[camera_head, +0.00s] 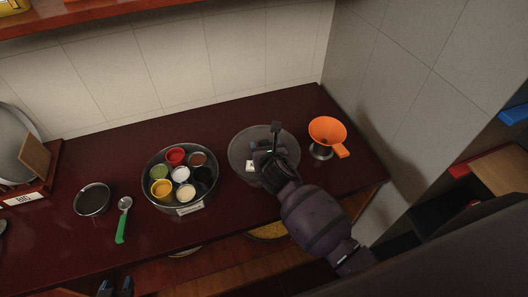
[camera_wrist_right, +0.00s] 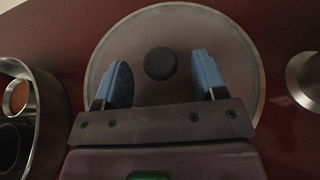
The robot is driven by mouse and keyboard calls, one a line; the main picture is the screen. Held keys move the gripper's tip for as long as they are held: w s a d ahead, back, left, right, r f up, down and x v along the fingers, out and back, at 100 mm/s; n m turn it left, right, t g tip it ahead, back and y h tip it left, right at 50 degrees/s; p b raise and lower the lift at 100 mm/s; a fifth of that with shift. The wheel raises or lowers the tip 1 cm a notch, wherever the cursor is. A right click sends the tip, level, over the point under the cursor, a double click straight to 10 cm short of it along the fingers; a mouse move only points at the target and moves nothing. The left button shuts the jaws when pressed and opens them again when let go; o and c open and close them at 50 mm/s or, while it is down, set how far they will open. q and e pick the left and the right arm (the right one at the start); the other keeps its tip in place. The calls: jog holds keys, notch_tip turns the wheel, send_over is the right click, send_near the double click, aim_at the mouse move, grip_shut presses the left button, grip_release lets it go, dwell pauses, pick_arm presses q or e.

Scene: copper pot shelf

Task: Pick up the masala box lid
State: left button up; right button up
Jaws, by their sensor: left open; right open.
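The masala box lid (camera_head: 236,143) is a round, see-through disc lying on the dark red counter, right of the masala box (camera_head: 148,192). The lid (camera_wrist_right: 112,52) fills the middle of the right wrist view, with its black round knob (camera_wrist_right: 160,63) at the centre. My right gripper (camera_head: 262,150) is over the lid and hides part of it in the head view. Its blue fingers (camera_wrist_right: 163,82) are open, one on each side of the knob, and do not touch it. My left gripper (camera_head: 115,287) is open and empty at the bottom edge, far from the lid.
The open box holds several coloured spice cups. An orange funnel (camera_head: 326,130) stands close right of the lid. A dark bowl (camera_head: 93,198) and a green-handled spoon (camera_head: 122,222) lie to the left. Tiled walls close off the back and right.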

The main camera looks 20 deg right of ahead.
jog(key=shift+w+f, duration=0.2)
jog(key=shift+w, duration=0.3)
jog(key=shift+c, duration=0.5)
